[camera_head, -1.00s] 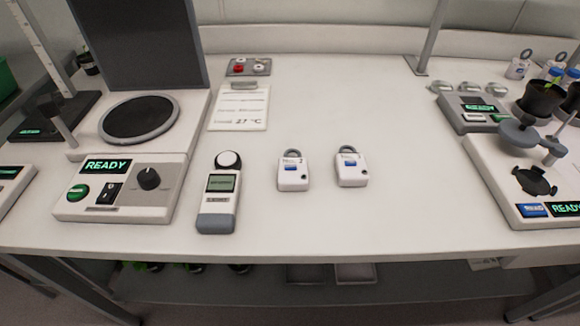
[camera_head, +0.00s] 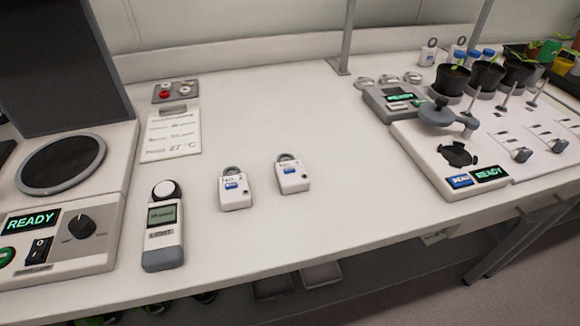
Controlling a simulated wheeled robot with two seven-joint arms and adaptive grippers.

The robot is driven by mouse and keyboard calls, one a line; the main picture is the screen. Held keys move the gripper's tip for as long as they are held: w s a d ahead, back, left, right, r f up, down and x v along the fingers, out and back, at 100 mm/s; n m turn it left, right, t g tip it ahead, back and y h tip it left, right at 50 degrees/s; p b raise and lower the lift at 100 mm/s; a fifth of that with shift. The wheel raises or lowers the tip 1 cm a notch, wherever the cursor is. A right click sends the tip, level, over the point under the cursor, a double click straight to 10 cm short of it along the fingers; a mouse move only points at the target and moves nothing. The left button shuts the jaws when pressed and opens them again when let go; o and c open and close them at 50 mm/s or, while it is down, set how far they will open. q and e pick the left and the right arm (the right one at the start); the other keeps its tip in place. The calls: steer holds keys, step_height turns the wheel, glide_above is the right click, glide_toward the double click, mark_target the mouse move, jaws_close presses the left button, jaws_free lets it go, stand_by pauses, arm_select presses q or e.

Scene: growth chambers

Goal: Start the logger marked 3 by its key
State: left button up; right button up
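Two small white loggers with grey loops on top lie side by side on the middle of the white bench. The left logger (camera_head: 235,189) has a blue display and a label that seems to read No. 2. The right logger (camera_head: 292,175) also has a blue display and a small dark key low on its front; its number is too small to read. Two similar white tags or loggers, (camera_head: 428,53) and (camera_head: 457,49), stand at the back right, their marks unreadable. Neither of my grippers is in view.
A handheld meter (camera_head: 163,227) lies left of the loggers. A device reading READY (camera_head: 60,240) stands at the left. A clipboard (camera_head: 171,135) lies behind. Instruments (camera_head: 455,165) and potted plants (camera_head: 487,74) fill the right. The bench around and behind the loggers is clear.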

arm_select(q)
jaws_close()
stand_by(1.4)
